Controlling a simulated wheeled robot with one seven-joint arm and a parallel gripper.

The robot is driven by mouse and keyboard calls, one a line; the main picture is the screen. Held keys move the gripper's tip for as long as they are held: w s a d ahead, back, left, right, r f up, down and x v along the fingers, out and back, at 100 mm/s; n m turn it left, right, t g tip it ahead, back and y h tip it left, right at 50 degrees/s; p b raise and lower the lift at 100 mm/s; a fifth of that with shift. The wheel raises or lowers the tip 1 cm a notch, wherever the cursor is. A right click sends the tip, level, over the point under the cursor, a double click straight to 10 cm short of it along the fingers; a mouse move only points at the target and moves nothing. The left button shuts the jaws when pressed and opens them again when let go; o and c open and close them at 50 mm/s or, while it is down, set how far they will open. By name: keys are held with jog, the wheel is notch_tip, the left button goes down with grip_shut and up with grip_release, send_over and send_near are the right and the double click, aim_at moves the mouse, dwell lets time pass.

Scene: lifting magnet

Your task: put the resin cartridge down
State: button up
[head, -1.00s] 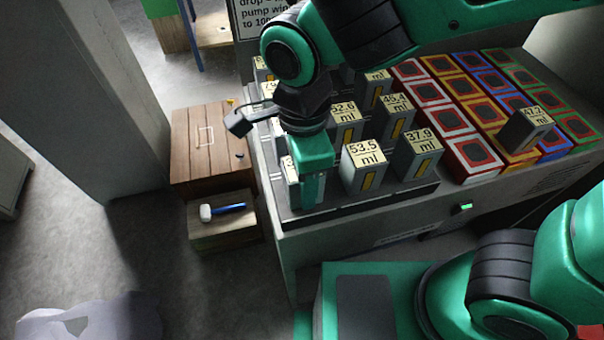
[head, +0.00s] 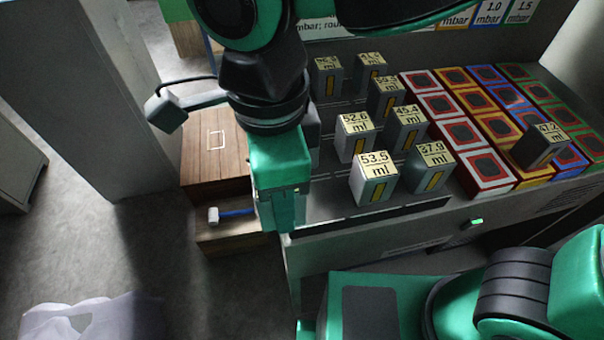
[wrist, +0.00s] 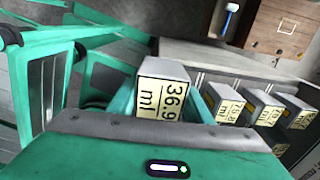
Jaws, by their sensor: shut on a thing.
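The resin cartridge (wrist: 163,88), a grey block with a cream label reading 36.9 ml, is between my gripper's fingers in the wrist view. My gripper (head: 282,222) is shut on it. In the head view my gripper hangs at the front left corner of the bench, and it hides the cartridge there. In the wrist view the held cartridge is apart from the standing row of other cartridges (wrist: 228,103). In the head view, cartridges labelled 53.5 (head: 373,180), 52.6 (head: 353,136), 45.4 (head: 405,128) and 37.9 (head: 429,168) stand upright on the bench's dark top.
Red, yellow, blue and green framed slots (head: 487,172) fill the bench's right side. A cartridge labelled 47.2 (head: 540,146) stands among them. A wooden crate (head: 214,160) and a lower wooden step with a blue-handled hammer (head: 230,212) stand left of the bench.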

jog(key=shift+s+a+r, duration=0.45)
jog(key=shift+s+r, duration=0.05)
jog(key=shift+s, duration=0.2)
jog(key=shift+s+a+r, duration=0.4)
jog(key=shift+s+r, duration=0.1)
jog(key=shift+s, duration=0.2)
jog(key=w+d+m, duration=0.5)
jog(key=w+d, duration=0.3)
jog(key=d, duration=0.3)
jog(key=w+d+m, duration=0.5)
jog(key=w+d, duration=0.4)
jog(key=d, duration=0.2)
jog(key=w+d+f+m, duration=0.1)
jog(key=d+f, duration=0.1)
jog(key=d, duration=0.5)
jog(key=w+d+f+m, duration=0.1)
jog(key=d+f, duration=0.1)
jog(key=d, duration=0.5)
jog(key=w+d+f+m, duration=0.1)
jog(key=d+f, duration=0.1)
jog(key=d, duration=0.4)
jog(key=shift+w+d+f+m, duration=0.25)
jog(key=shift+d+f+m, duration=0.05)
jog(key=shift+d+f, duration=0.2)
jog(key=shift+f, duration=1.95)
jog(key=o, duration=1.4)
jog(key=shift+f, duration=0.1)
